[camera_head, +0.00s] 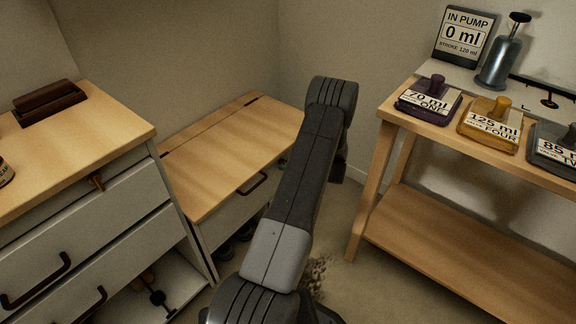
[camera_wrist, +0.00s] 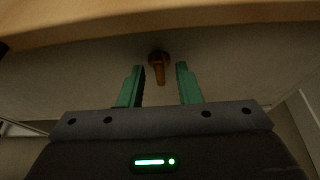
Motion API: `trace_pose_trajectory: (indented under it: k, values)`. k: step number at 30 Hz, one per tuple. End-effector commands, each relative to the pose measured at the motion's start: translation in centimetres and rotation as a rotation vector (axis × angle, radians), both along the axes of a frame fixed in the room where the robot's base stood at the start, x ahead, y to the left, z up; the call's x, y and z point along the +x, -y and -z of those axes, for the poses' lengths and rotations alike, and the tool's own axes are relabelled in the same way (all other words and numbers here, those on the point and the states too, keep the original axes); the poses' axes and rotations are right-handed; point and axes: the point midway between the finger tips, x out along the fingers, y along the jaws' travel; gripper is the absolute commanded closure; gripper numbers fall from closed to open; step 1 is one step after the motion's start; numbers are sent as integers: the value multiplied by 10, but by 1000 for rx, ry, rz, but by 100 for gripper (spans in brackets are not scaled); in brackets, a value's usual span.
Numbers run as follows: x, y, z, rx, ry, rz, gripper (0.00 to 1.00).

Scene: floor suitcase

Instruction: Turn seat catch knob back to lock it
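In the wrist view, the small orange-brown catch knob (camera_wrist: 159,66) sits on a pale front panel just under a wooden edge, its grip pointing roughly straight down. My gripper (camera_wrist: 160,70) is open, with one green finger on each side of the knob and a visible gap to both. I cannot tell how deep the knob lies between the fingertips. In the head view, the seat bench (camera_head: 215,165) has its wooden lid down. My arm crosses in front of its right part and hides that stretch of its front; my gripper does not show there.
A drawer cabinet (camera_head: 85,125) stands left of the bench, with a similar brown knob (camera_head: 97,182) on it. A wooden shelf table (camera_head: 470,255) on the right carries labelled blocks and a pump (camera_head: 503,60). A narrow floor strip lies between bench and table.

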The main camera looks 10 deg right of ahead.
Motion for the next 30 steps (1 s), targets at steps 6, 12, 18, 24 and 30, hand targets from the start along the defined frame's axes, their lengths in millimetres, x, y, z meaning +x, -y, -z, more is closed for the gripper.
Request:
trace_pose_trajectory:
  k: [6,12,18,24,30]
  values:
    - [-1,1,-1,0,0,0,69]
    - [-20,16,-13,-1,-1,2,69]
    - [-43,35,-25,-1,-1,2,69]
    - [-54,43,-29,0,0,1,69]
    - [-55,43,-29,0,0,0,69]
